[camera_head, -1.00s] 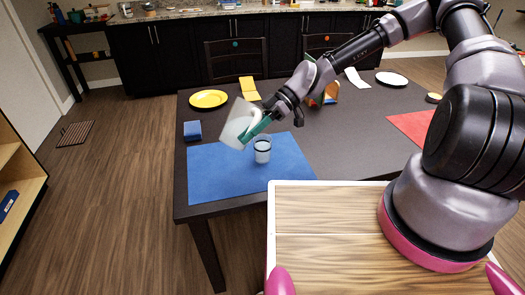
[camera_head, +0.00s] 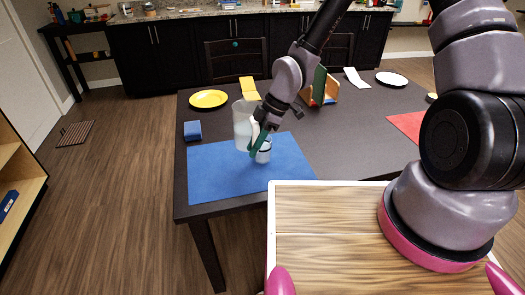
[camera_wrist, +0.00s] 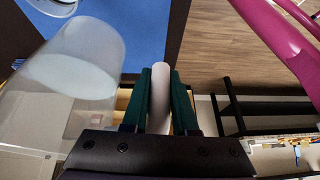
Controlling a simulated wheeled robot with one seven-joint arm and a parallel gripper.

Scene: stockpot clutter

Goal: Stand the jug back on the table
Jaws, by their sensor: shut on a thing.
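The jug (camera_head: 243,125) is clear and whitish, with a paler milky part inside. It is nearly upright at the blue mat's far side, left of and behind the glass. I cannot tell whether its base touches the mat. My gripper (camera_head: 257,138) is shut on the jug's white handle (camera_wrist: 161,95), which sits between the green fingers in the wrist view. The jug's body (camera_wrist: 70,80) fills the left of that view. A clear glass (camera_head: 264,154) stands on the blue mat (camera_head: 225,190), partly hidden by my gripper. The dark table (camera_head: 330,150) carries the mat.
A blue block (camera_head: 192,130) lies left of the mat. A yellow plate (camera_head: 209,98), a yellow folded card (camera_head: 248,84) and a wooden holder (camera_head: 322,92) stand farther back. A red mat (camera_head: 405,124) lies at right. The mat's front-left part is clear.

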